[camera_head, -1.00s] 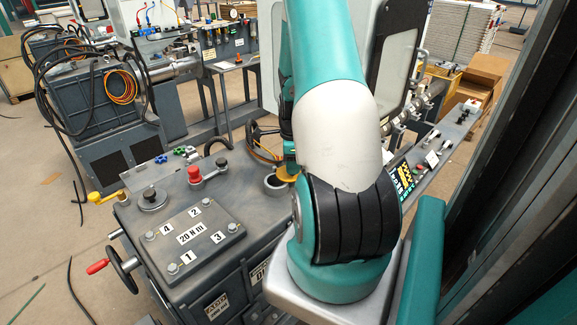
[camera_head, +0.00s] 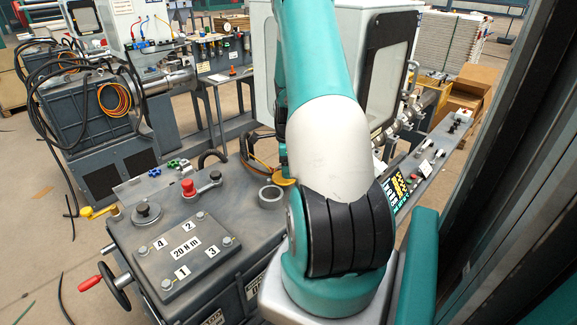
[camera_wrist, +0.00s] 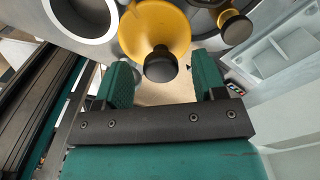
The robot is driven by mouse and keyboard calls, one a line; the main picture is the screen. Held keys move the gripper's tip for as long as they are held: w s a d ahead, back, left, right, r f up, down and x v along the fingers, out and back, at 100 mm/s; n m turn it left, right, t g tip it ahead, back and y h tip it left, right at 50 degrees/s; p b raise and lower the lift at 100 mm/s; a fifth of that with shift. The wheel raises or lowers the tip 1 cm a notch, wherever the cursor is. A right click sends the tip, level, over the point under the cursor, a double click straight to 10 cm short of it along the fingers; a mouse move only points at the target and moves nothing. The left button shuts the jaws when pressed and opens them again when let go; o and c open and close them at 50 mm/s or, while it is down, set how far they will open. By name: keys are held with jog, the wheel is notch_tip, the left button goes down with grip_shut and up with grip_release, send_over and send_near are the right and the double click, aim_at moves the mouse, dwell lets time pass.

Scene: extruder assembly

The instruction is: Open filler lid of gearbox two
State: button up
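In the wrist view a yellow cone-shaped lid (camera_wrist: 152,22) with a black knob (camera_wrist: 161,65) is at the top middle, beside a grey open ring (camera_wrist: 72,28). My gripper (camera_wrist: 165,80) is open and empty. Its green fingers are on either side of the space below the knob, apart from it. A smaller yellow part with a black knob (camera_wrist: 235,27) is at the upper right. In the head view the grey ring (camera_head: 271,197) stands on the gearbox (camera_head: 232,210), with a yellow edge (camera_head: 285,181) behind it. My arm hides my gripper there. I cannot tell which gearbox is number two.
On the gearbox are a bolted plate marked 20 N m (camera_head: 187,247), a red knob (camera_head: 188,187) and a dark round cap (camera_head: 147,212). A red-handled wheel (camera_head: 105,282) sticks out at its left. A grey cabinet (camera_head: 395,75) stands behind my arm.

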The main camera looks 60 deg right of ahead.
jog(key=shift+r, duration=0.15)
notch_tip(320, 180, up, 7)
jog(key=p, duration=0.5)
